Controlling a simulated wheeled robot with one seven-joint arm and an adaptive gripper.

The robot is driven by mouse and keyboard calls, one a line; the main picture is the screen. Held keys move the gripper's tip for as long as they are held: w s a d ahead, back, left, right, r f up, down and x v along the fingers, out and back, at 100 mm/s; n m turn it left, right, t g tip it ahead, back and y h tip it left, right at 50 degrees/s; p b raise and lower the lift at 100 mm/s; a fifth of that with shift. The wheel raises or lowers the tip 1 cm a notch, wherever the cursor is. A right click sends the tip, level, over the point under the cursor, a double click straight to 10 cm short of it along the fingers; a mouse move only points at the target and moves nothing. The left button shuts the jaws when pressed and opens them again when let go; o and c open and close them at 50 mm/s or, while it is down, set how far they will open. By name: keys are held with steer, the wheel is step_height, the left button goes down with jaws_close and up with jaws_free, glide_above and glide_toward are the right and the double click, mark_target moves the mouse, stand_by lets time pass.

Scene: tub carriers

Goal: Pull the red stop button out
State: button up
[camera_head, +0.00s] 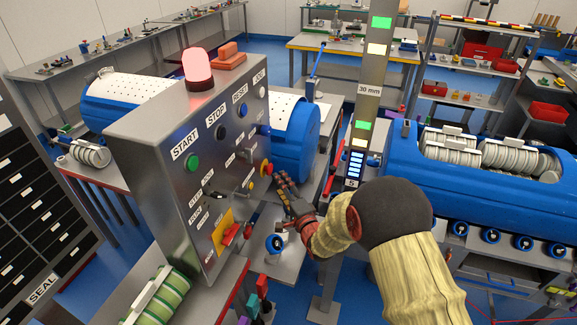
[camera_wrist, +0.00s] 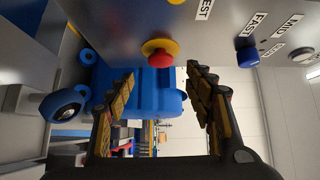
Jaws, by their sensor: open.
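The red stop button (camera_wrist: 161,58) sits on a yellow base on the grey panel's face. In the wrist view it lies between and just beyond my two open fingertips, with clear space on both sides. My gripper (camera_wrist: 161,74) is open and empty, its padded fingers pointing at the panel. In the head view the red button (camera_head: 266,168) shows small at the panel's right edge, and my gripper (camera_head: 280,182) is close in front of it, partly overlapping that area. Whether the button is pushed in or out I cannot tell.
The grey control panel (camera_head: 150,150) carries a green START button (camera_head: 193,162), a yellow and red rotary switch (camera_head: 226,234) and a lit red lamp (camera_head: 197,66). A blue knob (camera_wrist: 247,55) is on the panel face. A blue tub (camera_head: 298,140) stands behind the panel.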

mark_target(271, 171)
steer(key=x, duration=0.7)
steer(key=shift+w+a+b, duration=0.15)
steer(key=shift+w+b, duration=0.25)
steer(key=shift+c, duration=1.1)
steer(key=c, duration=1.1)
jaws_close()
